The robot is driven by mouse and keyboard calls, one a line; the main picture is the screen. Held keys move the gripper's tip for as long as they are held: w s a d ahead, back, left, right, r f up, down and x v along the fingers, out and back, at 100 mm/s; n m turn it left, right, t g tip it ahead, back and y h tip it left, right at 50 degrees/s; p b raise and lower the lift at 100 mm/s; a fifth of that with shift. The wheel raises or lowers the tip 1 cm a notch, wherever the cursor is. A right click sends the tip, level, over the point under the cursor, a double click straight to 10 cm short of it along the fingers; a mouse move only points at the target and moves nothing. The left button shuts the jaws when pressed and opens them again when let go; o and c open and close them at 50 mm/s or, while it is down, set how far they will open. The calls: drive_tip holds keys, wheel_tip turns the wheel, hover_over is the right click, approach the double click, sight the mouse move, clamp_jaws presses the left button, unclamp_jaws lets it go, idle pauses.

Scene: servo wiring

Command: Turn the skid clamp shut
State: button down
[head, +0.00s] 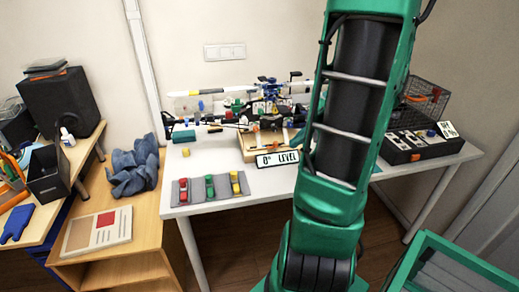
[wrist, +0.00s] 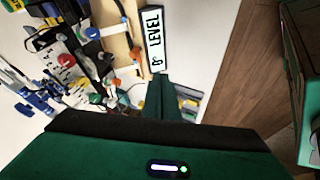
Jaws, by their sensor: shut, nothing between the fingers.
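A drone-like model with thin arms (head: 268,92) stands on the white table, with a pale wooden stand (head: 250,152) at its front. The wooden stand also shows in the wrist view (wrist: 112,40), carrying small orange and blue knob-like parts (wrist: 136,55). I cannot tell for sure which of these is the skid clamp, nor how it is turned. My gripper (wrist: 163,80) is shut and empty, close to the "LEVEL" plate (wrist: 153,38) in the wrist view and apart from the orange parts.
A grey mat (head: 208,201) with red, green and yellow tools lies at the table's front left. A black box (head: 422,146) and a wire basket (head: 427,100) are at the right. A blue cloth (head: 134,167) lies on the wooden cabinet. The table front beside the mat is clear.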

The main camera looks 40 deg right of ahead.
sight(273, 145)
drive_tip(key=x, duration=1)
drive_tip(key=shift+a, duration=0.1)
drive_tip(key=w, duration=0.1)
drive_tip(key=w+d, duration=0.1)
drive_tip(key=shift+w+d, duration=0.3)
drive_tip(key=shift+w, duration=0.1)
drive_tip(key=shift+w+d, duration=0.25)
drive_tip(key=shift+w, duration=0.2)
